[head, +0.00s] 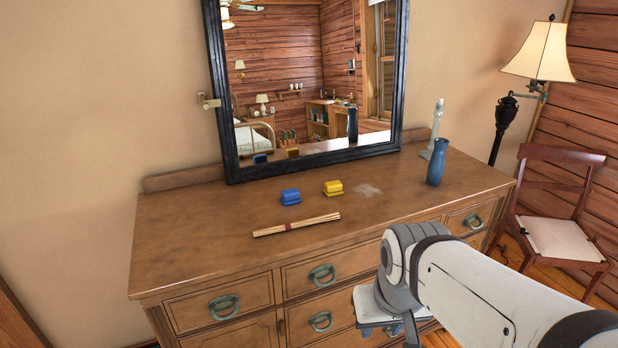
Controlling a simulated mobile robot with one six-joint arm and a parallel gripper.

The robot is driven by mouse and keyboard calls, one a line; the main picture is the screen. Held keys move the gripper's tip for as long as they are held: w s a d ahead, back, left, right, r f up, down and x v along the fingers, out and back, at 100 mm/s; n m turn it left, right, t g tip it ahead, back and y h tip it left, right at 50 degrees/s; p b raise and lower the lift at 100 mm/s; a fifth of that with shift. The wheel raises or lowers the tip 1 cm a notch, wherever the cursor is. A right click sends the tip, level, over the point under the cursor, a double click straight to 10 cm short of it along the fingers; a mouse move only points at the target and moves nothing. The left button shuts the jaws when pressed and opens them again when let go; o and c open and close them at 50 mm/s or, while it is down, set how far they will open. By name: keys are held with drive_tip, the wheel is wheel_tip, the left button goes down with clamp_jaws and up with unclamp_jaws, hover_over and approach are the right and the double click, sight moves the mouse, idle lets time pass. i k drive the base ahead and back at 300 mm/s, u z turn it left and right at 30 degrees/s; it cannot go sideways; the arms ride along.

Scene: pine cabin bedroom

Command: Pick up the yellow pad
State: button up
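The yellow pad (333,188) lies on top of the wooden dresser (210,235), near the middle and in front of the mirror. It looks like a small block with a flared base. My gripper (388,326) is low in front of the dresser's drawers, below and to the right of the pad and well apart from it. It is small and partly hidden by my arm, so I cannot tell how its fingers stand.
A blue pad (290,197) lies just left of the yellow one. A stick bundle (297,225) lies in front. A dark-framed mirror (226,130) stands behind. The dresser's left top is clear.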

sight(332, 188)
drive_tip(key=z, duration=0.05)
drive_tip(key=i, duration=1)
drive_tip(key=u, duration=0.05)
